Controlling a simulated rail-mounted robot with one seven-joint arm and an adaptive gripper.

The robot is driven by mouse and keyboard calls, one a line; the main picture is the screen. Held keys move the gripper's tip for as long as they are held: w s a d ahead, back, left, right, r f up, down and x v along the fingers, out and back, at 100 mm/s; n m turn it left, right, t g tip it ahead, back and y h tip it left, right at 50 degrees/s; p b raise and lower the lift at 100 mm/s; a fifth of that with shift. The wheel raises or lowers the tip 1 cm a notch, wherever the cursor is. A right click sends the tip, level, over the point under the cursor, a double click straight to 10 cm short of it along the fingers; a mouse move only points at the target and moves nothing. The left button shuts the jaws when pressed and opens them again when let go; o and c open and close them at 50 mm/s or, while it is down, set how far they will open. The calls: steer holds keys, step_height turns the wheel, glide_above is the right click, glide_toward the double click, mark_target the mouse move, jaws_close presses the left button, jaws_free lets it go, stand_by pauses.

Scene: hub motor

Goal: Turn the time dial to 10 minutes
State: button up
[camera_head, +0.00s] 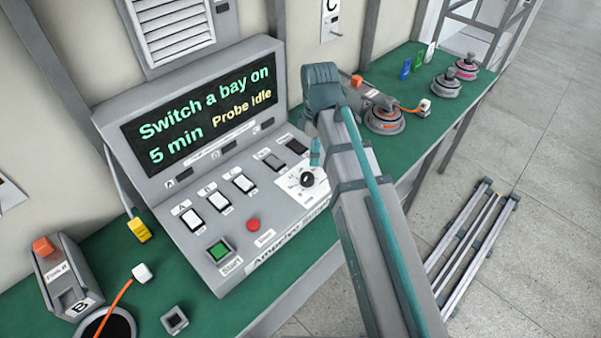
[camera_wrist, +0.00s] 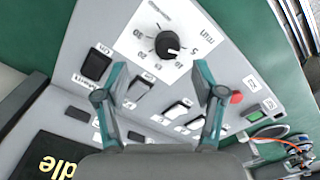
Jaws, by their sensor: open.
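The time dial (camera_head: 307,179) is a round black knob on a white scale plate at the right end of the grey control panel. In the wrist view the dial (camera_wrist: 167,44) shows whole, with minute numbers around it. Its white mark points toward the 5 side; the exact setting is hard to read. The display (camera_head: 200,110) reads "Switch a bay on", "5 min" and "Probe idle". My gripper (camera_wrist: 158,72) is open and empty, its teal fingers apart, above the panel and off the dial. In the head view one finger shows near the dial; my arm hides the rest.
Several rocker switches (camera_head: 219,201), a green start button (camera_head: 219,250) and a red button (camera_head: 253,225) lie left of the dial. The bench's front edge runs close to the panel.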

mark_target(307, 176)
steer(key=shift+n, duration=0.4)
steer(key=shift+s+a+f+p, duration=0.2)
steer(key=shift+a+f+p, duration=0.15)
steer(key=shift+f, duration=1.25)
steer(key=shift+s+a+f+p, duration=0.15)
steer(key=shift+a+f+p, duration=0.2)
steer(key=shift+f, duration=1.3)
steer(key=shift+s+a+f+p, duration=0.25)
steer(key=shift+f+p, duration=0.1)
steer(key=shift+f, duration=1.25)
steer(key=shift+c, duration=0.2)
steer(key=c, duration=1.1)
steer(key=m, duration=0.4)
steer(key=shift+r+p, duration=0.1)
steer(key=shift+p, duration=0.3)
steer(key=shift+w+m+p, duration=0.1)
steer(key=shift+m+p, duration=0.2)
steer(key=shift+m, duration=2.1)
